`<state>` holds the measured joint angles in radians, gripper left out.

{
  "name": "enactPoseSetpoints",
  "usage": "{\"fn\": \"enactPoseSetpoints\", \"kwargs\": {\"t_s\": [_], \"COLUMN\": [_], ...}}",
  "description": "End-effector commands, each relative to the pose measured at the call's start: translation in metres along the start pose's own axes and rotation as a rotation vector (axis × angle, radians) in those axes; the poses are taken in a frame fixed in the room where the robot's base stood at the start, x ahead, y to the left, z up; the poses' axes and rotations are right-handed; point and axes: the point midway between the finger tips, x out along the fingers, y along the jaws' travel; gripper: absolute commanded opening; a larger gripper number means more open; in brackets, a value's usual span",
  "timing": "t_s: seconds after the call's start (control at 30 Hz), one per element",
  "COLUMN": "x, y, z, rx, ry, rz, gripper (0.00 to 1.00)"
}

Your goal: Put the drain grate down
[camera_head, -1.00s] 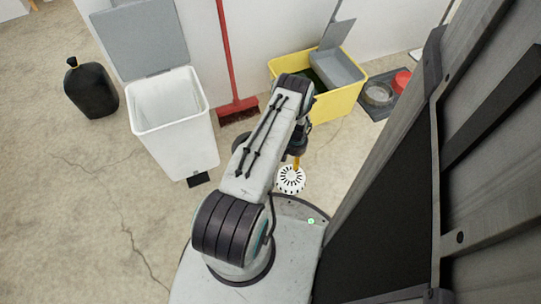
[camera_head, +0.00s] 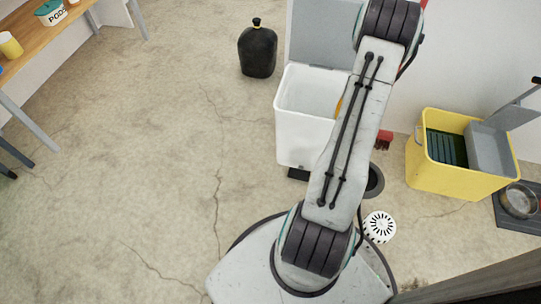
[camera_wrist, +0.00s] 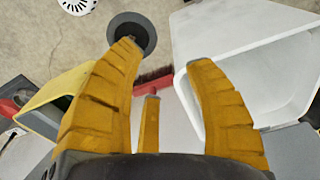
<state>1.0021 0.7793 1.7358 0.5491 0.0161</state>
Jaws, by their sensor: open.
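The drain grate (camera_head: 380,227) is a white disc with dark slots. It lies on the floor just right of my base, and part of it shows at the top left edge of the wrist view (camera_wrist: 77,5). In the head view my arm hides nearly all of the gripper.
A white open-lidded bin (camera_head: 300,138) stands just left of my arm. A yellow container (camera_head: 455,180) stands right, beside a dark tray with a metal bowl (camera_head: 518,200). A red broom (camera_head: 384,138) is behind my arm. The left floor is clear.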

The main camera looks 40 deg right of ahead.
Motion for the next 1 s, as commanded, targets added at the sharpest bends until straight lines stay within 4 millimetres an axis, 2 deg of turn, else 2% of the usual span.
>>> {"fn": "enactPoseSetpoints", "kwargs": {"t_s": [0.03, 0.17, 0.2, 0.27, 0.4, 0.53, 0.7, 0.8, 1.0], "x": [-0.029, -0.085, -0.101, -0.124, -0.171, -0.203, -0.229, -0.236, -0.24], "y": [-0.03, -0.089, -0.105, -0.126, -0.161, -0.176, -0.174, -0.167, -0.152], "z": [0.008, 0.043, 0.057, 0.08, 0.142, 0.203, 0.273, 0.304, 0.34], "rx": [-0.068, -0.216, -0.262, -0.331, -0.49, -0.636, -0.803, -0.881, -0.981], "ry": [0.016, 0.032, 0.038, 0.047, 0.065, 0.081, 0.099, 0.107, 0.114], "rz": [-0.006, -0.02, -0.025, -0.034, -0.054, -0.076, -0.104, -0.118, -0.136], "gripper": [0.48, 0.48, 0.48, 0.48, 0.48, 0.48, 0.48, 0.48, 0.48]}}
